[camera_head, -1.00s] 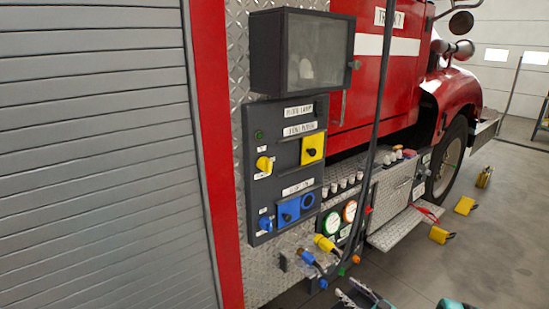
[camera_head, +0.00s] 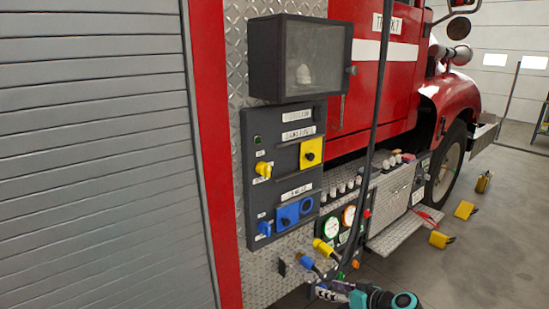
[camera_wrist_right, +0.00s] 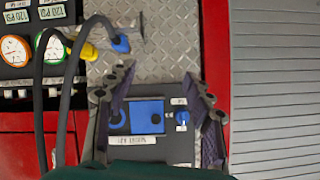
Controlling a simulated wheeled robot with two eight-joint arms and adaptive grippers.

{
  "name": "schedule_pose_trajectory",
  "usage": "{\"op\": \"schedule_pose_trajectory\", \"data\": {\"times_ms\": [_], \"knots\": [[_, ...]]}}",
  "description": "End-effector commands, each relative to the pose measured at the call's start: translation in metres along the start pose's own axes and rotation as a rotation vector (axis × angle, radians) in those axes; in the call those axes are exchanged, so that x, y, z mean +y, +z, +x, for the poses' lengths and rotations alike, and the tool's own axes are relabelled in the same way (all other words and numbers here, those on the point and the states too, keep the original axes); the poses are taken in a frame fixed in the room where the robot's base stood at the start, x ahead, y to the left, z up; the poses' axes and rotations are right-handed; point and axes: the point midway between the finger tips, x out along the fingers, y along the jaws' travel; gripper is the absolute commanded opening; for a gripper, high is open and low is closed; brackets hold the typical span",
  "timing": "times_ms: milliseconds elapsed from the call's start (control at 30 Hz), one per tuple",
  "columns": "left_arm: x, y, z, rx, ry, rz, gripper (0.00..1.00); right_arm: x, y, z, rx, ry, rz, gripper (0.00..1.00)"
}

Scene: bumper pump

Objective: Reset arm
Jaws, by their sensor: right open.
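My right gripper (camera_head: 328,291) is low in the head view, below the pump panel, with its teal wrist entering from the bottom edge. In the right wrist view its fingers (camera_wrist_right: 160,74) are spread wide and empty. Between them lies the blue square plate (camera_wrist_right: 147,117) with a round socket and, to its right, a blue knob (camera_wrist_right: 182,117); I cannot tell the distance. In the head view the grey control panel (camera_head: 285,165) carries this blue part (camera_head: 288,215) below a yellow plate (camera_head: 311,153) and yellow knob (camera_head: 263,170). My left gripper is not in view.
Yellow (camera_head: 320,245) and blue (camera_head: 305,262) plugs with cables stick out below the panel. A dark hose (camera_head: 371,140) hangs in front of the truck. Round gauges (camera_head: 331,227) sit beside the plugs. Yellow blocks (camera_head: 466,209) lie on the floor at right.

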Motion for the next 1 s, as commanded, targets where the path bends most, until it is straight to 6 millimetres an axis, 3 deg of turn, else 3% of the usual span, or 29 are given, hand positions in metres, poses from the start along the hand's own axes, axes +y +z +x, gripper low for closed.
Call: {"op": "schedule_pose_trajectory", "data": {"times_ms": [33,200,500,733,1000], "knots": [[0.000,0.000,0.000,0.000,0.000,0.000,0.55,-0.018,-0.002,-0.010,-0.043,0.016,0.017,0.52],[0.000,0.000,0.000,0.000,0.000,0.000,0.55,-0.063,0.007,-0.046,-0.183,0.106,0.086,0.52],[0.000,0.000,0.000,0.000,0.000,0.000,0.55,-0.123,0.051,-0.127,-0.344,0.327,0.168,0.52],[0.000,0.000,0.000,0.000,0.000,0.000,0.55,-0.142,0.089,-0.181,-0.380,0.498,0.195,0.52],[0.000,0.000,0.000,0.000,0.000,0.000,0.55,-0.144,0.106,-0.203,-0.376,0.578,0.203,0.52]]}}
